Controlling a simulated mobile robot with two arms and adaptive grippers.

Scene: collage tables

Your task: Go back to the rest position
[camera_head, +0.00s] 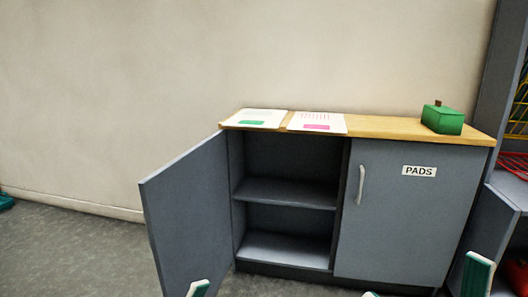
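Teal-and-white tips show along the bottom edge of the head view. One, which looks like part of my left gripper (198,288), is in front of the foot of the open cabinet door. Another, which looks like part of my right gripper (478,274), is at the lower right, in front of the cabinet's right side. A small teal piece also shows at the bottom, between them. The rest of both grippers is cut off, so their opening cannot be told. I see nothing held in them.
A grey cabinet (410,225) has its left door (188,215) swung open; the visible shelves (285,194) are empty. Its right door, labelled PADS, is shut. Two printed sheets (255,117) (317,122) and a green box (442,119) lie on its wooden top. A shelf unit (500,110) stands right.

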